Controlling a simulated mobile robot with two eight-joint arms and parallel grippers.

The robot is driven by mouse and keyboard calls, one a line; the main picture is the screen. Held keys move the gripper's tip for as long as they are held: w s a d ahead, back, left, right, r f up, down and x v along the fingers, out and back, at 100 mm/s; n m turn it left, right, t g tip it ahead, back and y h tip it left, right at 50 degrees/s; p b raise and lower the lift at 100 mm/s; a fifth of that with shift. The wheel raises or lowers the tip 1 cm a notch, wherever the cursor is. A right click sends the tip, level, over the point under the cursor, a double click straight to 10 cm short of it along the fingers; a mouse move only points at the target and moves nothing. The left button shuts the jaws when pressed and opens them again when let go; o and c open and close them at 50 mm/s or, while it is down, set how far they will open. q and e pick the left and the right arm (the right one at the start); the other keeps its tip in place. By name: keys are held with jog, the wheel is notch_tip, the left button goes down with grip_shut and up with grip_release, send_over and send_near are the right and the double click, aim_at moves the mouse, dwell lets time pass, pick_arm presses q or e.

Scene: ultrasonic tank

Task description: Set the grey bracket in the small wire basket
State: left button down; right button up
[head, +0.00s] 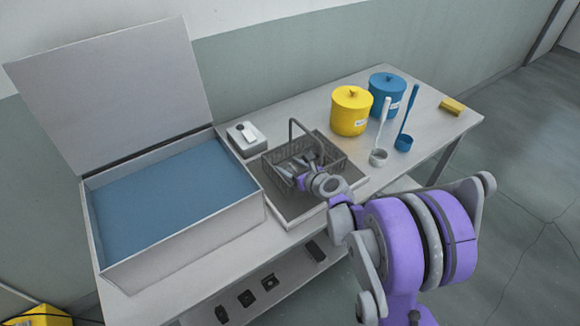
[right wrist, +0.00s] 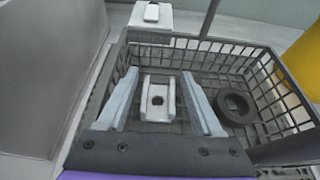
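The small wire basket (head: 328,150) with its raised handle stands on a tray (head: 303,207) on the table. The grey bracket (right wrist: 158,98), a pale channel shape with a dark hole, shows inside the basket in the right wrist view. It appears to lie on the basket (right wrist: 240,52) floor. My right gripper (right wrist: 160,95) reaches down into the basket, its fingers apart on either side of the bracket with a visible gap at each side. The right gripper (head: 303,167) and wrist hide part of the basket in the head view. My left gripper is out of view.
A dark ring (right wrist: 237,106) lies in the basket, right of the bracket. The open tank (head: 165,200) of blue liquid stands left. A small grey box (head: 246,139), yellow pot (head: 351,112), blue pot (head: 387,90), two ladles (head: 379,156) and yellow block (head: 451,106) stand around.

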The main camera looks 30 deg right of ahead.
jog(key=shift+o, duration=0.7)
